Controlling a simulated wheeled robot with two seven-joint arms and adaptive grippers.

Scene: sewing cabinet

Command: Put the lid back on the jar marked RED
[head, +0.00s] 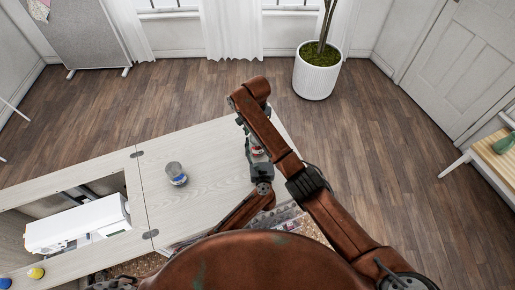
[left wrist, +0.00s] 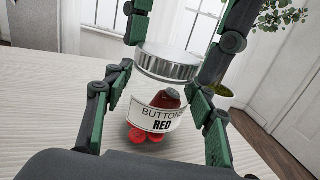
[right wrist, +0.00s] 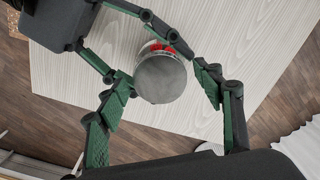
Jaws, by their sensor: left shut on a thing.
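The clear jar (left wrist: 150,92) labelled BUTTONS RED stands upright on the pale wooden top, with red buttons at its bottom. Its silver lid (left wrist: 167,62) sits level over the jar mouth; it also shows from above in the right wrist view (right wrist: 160,78). My left gripper (left wrist: 160,100) is shut on the jar, one finger on each side. My right gripper (right wrist: 163,76) comes from above, its fingers spread on either side of the lid, seemingly not clamped on it. In the head view the jar (head: 257,151) is partly hidden by my arms.
A white sewing machine (head: 78,225) sits in the opening further left. A yellow round thing (head: 36,273) lies at the lower left. The top between the jars is clear.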

